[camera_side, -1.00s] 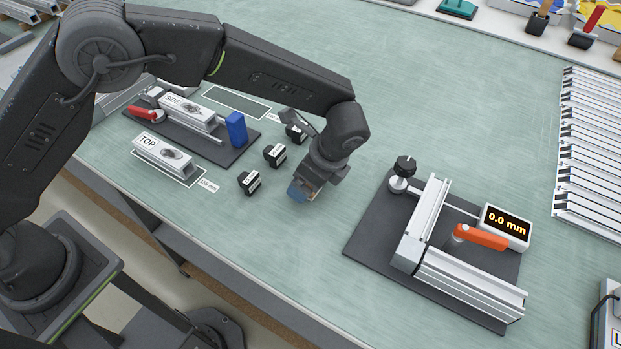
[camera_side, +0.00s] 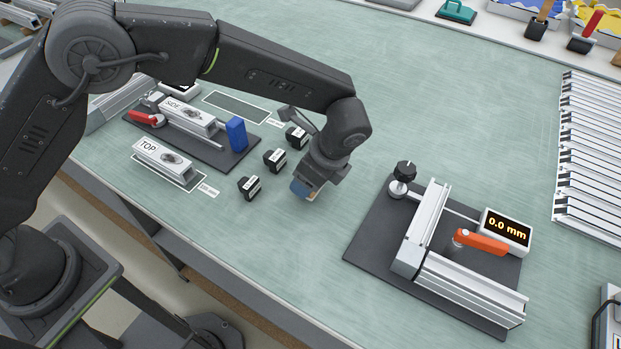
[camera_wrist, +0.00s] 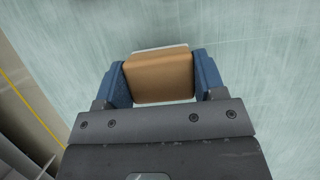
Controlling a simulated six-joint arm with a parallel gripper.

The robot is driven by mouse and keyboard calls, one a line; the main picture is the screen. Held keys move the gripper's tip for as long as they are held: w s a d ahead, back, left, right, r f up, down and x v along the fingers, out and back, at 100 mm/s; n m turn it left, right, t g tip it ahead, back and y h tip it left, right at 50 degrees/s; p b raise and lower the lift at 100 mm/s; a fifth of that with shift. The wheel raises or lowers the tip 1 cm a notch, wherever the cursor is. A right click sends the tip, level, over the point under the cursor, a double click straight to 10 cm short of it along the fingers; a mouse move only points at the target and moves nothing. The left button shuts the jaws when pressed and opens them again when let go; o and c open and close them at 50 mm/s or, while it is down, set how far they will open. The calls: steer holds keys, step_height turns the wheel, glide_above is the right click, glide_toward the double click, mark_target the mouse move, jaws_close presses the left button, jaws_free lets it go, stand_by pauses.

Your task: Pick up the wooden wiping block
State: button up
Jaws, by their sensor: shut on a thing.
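The wooden wiping block (camera_wrist: 158,76) is tan with a pale strip along its far edge. In the wrist view it sits between the two blue fingers of my gripper (camera_wrist: 160,80), touching both. In the side view my gripper (camera_side: 304,190) points down over the green bench, right of several small black blocks, and is shut on the wiping block. Only a small tan part of the block (camera_side: 313,195) shows there. I cannot tell whether the block is touching the bench or just above it.
Small black labelled blocks (camera_side: 250,187) stand just left of my gripper. A dark plate with a clamp frame and a 0.0 mm display (camera_side: 505,229) lies to the right. A fixture with a blue block (camera_side: 236,133) is at the left.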

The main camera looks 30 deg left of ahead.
steer(key=r, duration=0.1)
steer(key=a+r, duration=0.1)
steer(key=r, duration=0.1)
steer(key=shift+r, duration=0.1)
steer(key=a+r, duration=0.6)
steer(key=a, duration=0.4)
steer(key=shift+w+a, duration=0.15)
steer(key=shift+a, duration=0.2)
